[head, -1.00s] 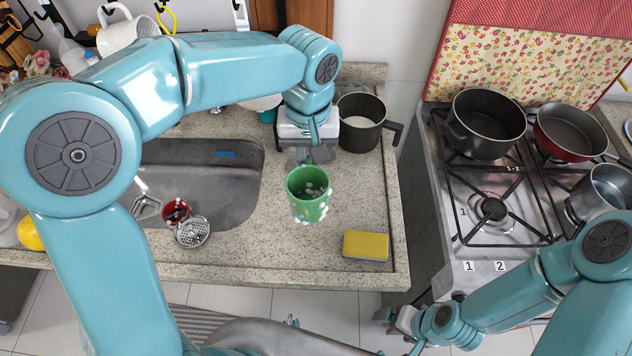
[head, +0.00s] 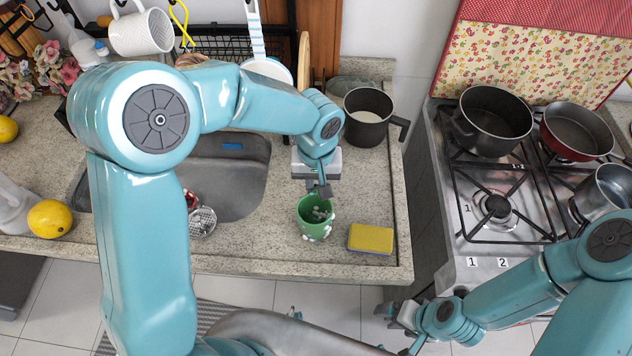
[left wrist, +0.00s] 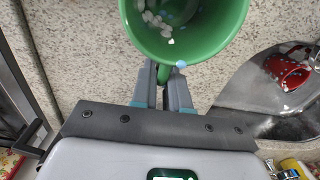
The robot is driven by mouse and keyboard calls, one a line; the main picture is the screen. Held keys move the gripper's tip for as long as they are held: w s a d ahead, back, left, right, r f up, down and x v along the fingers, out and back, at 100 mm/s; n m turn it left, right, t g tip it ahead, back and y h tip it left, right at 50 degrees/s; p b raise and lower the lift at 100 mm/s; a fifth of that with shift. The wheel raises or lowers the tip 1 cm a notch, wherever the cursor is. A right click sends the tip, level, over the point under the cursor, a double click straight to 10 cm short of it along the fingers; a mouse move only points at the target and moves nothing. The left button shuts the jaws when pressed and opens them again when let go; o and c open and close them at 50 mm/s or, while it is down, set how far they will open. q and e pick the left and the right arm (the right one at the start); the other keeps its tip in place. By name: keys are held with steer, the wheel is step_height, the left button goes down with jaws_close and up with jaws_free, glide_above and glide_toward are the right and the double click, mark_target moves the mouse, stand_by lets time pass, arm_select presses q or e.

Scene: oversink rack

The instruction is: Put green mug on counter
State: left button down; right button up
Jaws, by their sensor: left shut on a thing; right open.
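The green mug (head: 314,221) is upright at or just above the granite counter (head: 340,258), left of the yellow sponge. I cannot tell whether its base touches the counter. My left gripper (head: 321,192) is shut on the mug's handle side, behind it. In the left wrist view the mug (left wrist: 190,38) fills the top, with small pale pieces inside, and the fingers (left wrist: 163,78) close at its near side. My right gripper (head: 408,328) is open and empty, low in front of the counter, partly cut off at the bottom.
The yellow sponge (head: 371,238) lies close to the mug's right. A black pot (head: 368,135) stands behind. The stove (head: 480,248) is right, across a gap.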

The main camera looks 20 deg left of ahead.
arm_select(q)
steer(key=c, duration=1.1)
jaws_free()
steer(key=shift+s, duration=0.1)
steer(key=shift+r, duration=0.2)
step_height(320, 180, up, 12)
steer(key=shift+f, duration=0.1)
